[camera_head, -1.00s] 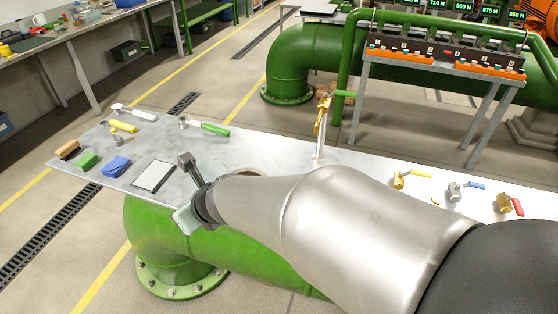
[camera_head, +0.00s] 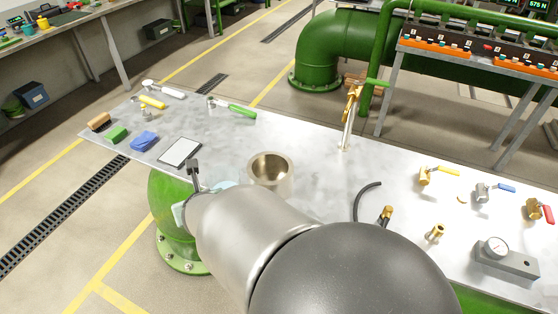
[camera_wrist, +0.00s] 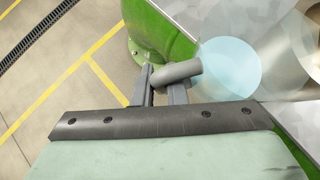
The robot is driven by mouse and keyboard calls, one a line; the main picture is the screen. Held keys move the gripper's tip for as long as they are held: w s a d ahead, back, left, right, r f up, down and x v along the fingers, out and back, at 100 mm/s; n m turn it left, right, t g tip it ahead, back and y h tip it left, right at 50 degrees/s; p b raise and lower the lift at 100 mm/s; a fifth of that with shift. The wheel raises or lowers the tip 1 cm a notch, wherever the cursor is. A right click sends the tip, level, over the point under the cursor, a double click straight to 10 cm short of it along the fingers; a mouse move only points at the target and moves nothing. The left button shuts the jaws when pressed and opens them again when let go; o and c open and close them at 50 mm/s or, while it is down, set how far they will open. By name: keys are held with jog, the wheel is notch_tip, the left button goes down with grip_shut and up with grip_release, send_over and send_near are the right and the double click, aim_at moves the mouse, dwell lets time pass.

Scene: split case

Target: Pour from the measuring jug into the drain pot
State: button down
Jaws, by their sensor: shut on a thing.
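The measuring jug (camera_head: 226,179) shows as a pale blue, see-through shape beside my arm. In the wrist view the jug (camera_wrist: 229,70) is a pale blue round form with a grey handle (camera_wrist: 178,72). My gripper (camera_wrist: 162,84) is shut on that handle; in the head view its dark fingers (camera_head: 194,168) show left of the jug.
A grey tabletop (camera_head: 320,190) carries a framed white panel (camera_head: 180,152) left of the pot. A brass tap (camera_head: 350,105) stands behind right. A black hose (camera_head: 357,205), brass fittings, valves and a gauge block (camera_head: 507,258) lie right. Brushes and cloths lie far left.

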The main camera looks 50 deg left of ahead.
aim_at(208, 174)
jog(key=shift+s+a+f, duration=0.2)
jog(key=shift+s+a, duration=0.05)
jog(key=shift+m, duration=0.3)
jog(key=shift+w, duration=0.1)
jog(key=shift+w+d+r+m+g, duration=0.1)
jog(key=shift+w+r+m+g, duration=0.3)
jog(key=shift+w+r+g, duration=0.4)
jog(key=shift+w+d+r+m+g, duration=0.1)
jog(key=shift+w+r+m+g, duration=0.4)
jog(key=shift+r, duration=0.4)
jog(key=shift+m+g+y, duration=0.3)
jog(key=shift+g+y, duration=0.1)
jog(key=shift+g, duration=0.5)
jog(key=r, duration=0.1)
jog(key=w+r, duration=0.1)
jog(key=r, duration=0.2)
jog(key=shift+w+d+r, duration=0.1)
jog(key=shift+w+r, duration=0.1)
jog(key=shift+w, duration=0.2)
jog(key=shift+w+d+r+m+g, duration=0.15)
jog(key=shift+w+r+m+g, duration=0.45)
jog(key=shift+w+r+g, duration=0.8)
jog(key=shift+s+r+y, duration=0.1)
jog(key=shift+r+y, duration=0.05)
jog(key=shift+y, duration=0.15)
jog(key=shift+w+m+g, duration=0.45)
jog(key=shift+m+g, duration=0.05)
